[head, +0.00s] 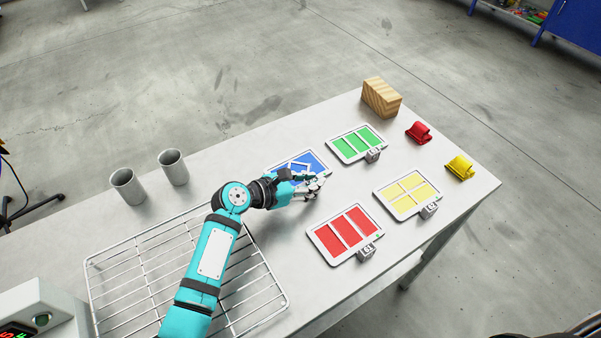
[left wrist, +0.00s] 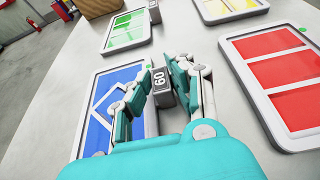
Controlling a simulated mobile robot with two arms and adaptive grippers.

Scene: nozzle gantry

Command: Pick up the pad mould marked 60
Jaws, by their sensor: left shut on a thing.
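The pad mould marked 60 is a white tray with blue fields. It shows in the head view (head: 314,160), partly hidden by my left gripper (head: 314,185), and in the left wrist view (left wrist: 128,71). Its grey block with the number 60 (left wrist: 160,78) sits at its edge. My left gripper (left wrist: 161,90) is shut on this block, one finger on each side. The mould appears to be at table level; I cannot tell whether it touches the table. My right gripper is not in view.
A green mould (head: 357,144), a yellow mould (head: 408,195) and a red mould (head: 345,233) lie close by, each with a grey block. A wire rack (head: 130,262) and two grey cups (head: 173,168) stand left. A wooden block (head: 381,98) stands at the far end.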

